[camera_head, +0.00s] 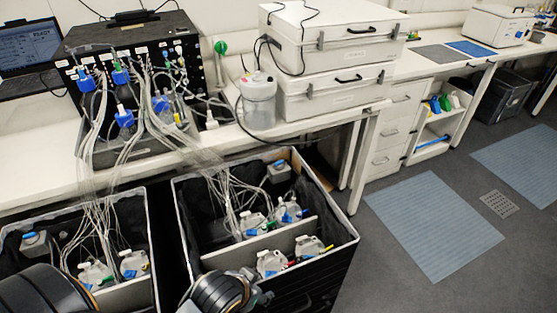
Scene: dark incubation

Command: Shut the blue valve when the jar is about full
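A translucent whitish jar (258,103) with a lid stands on the bench beside the white cases; its fill level is not clear. Glass bottles with blue tops (125,118) and many clear tubes stand in front of a black control box (130,55). Several blue fittings (86,82) show there, but I cannot tell which, if any, is the blue valve. My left arm shows only as dark round links at the lower left. My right arm shows as a dark round link at the bottom centre. No gripper fingers show for either arm.
Two dark open bins, left (147,215) and right (345,232), stand before the bench with white jugs and tubes inside. Stacked white cases (335,50) are right of the jar. A laptop (30,45) sits at the far left. The floor at right is clear, with grey-blue mats (432,222).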

